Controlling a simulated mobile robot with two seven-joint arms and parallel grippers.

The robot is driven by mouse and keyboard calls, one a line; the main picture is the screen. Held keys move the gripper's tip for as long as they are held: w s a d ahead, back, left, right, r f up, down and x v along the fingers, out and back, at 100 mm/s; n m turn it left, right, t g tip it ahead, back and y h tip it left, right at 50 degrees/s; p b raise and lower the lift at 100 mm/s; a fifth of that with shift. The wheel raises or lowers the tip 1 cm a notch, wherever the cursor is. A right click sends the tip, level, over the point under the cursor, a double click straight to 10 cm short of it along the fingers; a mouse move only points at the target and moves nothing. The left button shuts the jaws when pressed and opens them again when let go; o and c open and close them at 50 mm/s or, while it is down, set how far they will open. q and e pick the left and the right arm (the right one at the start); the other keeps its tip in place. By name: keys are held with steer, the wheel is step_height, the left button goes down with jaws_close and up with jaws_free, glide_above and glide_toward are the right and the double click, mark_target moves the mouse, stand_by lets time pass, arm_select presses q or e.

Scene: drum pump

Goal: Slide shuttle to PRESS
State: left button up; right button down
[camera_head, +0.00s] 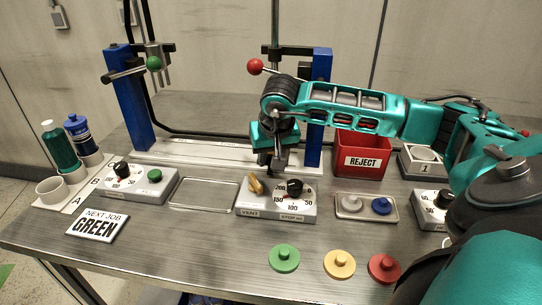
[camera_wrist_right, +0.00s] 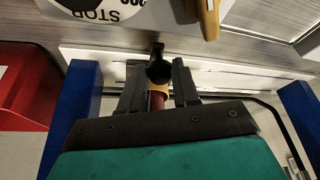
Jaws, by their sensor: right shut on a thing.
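A long white rail (camera_head: 205,151) runs across the bench between the two blue posts; it also shows in the right wrist view (camera_wrist_right: 235,72). My right gripper (camera_head: 277,167) reaches down at the rail's right end, near the right blue post. In the right wrist view its two dark fingers (camera_wrist_right: 158,88) are shut on a small upright part with a black knob (camera_wrist_right: 158,68), a tan band and a dark red stem. This looks like the shuttle's handle; the shuttle's body is hidden by the gripper. No PRESS label is readable. My left gripper is out of view.
A grey control box (camera_head: 277,208) with a yellow lever and dial stands just in front of the gripper. The red REJECT bin (camera_head: 360,153) is right of the right blue post (camera_head: 319,100). The left blue post (camera_head: 132,100) bounds the rail's other end.

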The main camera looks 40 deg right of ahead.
steer(key=shift+s+d, duration=0.1)
steer(key=shift+d, duration=0.1)
steer(key=c, duration=0.8)
jaws_free()
steer(key=shift+s, duration=0.15)
steer(key=shift+a+r, duration=0.1)
steer(key=shift+r, duration=0.2)
steer(key=p+v, duration=0.1)
steer(key=v, duration=1.1)
steer(key=shift+s+r, duration=0.1)
steer(key=shift+s, duration=0.05)
